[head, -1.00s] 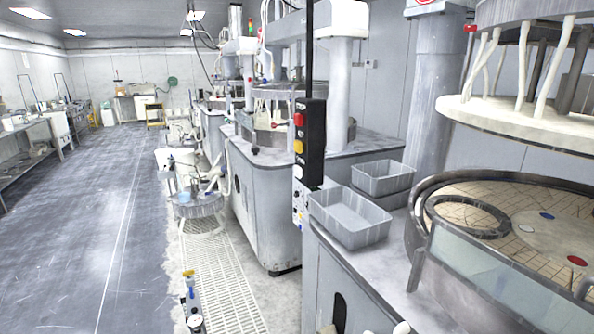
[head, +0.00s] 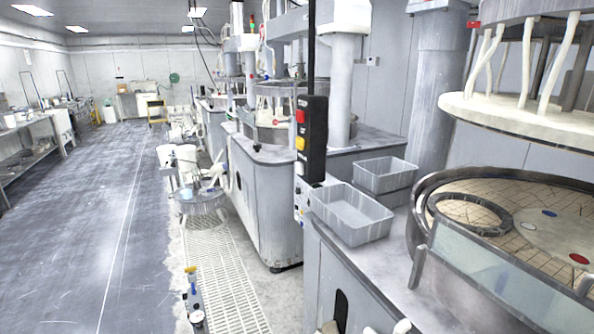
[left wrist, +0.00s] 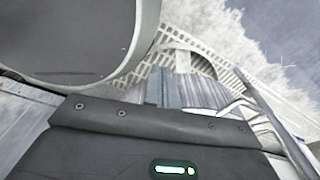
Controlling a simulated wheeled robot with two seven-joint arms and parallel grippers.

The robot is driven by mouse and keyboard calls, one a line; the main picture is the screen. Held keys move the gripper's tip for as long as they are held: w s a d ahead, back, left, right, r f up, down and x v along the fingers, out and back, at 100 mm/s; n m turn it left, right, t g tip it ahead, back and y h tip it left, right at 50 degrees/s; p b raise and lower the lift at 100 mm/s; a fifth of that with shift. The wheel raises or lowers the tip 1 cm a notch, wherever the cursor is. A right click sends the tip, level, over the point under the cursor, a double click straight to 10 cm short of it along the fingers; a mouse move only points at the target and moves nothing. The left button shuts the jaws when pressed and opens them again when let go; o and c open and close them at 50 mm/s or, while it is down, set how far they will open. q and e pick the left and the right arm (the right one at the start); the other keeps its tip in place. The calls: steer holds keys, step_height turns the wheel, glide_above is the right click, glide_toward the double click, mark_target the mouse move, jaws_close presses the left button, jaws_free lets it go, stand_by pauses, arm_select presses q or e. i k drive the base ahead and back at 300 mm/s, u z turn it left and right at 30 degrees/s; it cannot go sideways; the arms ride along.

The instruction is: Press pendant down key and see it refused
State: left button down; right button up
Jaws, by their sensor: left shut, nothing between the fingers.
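The pendant (head: 314,140) is a black upright box hanging on a dark pole or cable, in the middle of the head view. Its face turns left and carries a red key (head: 300,117), a yellow key (head: 300,143) and a pale key (head: 299,168) lowest. The labels are too small to read, and I see no sign of a key being pressed. My left gripper (left wrist: 182,90) shows only in the left wrist view, its dark body lit by a green light. It is shut and empty, with the floor grating behind it. My right gripper is not in view.
A round polishing platen (head: 530,215) lies at right under a raised upper plate (head: 520,118). A floor grating (head: 215,270) runs beside the machines. The aisle floor (head: 75,240) at left is clear.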

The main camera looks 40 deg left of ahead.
mark_target(299, 167)
steer(key=z, duration=1.15)
steer(key=k, duration=0.85)
steer(key=u, duration=0.75)
steer(key=i, duration=0.5)
steer(key=u, duration=0.05)
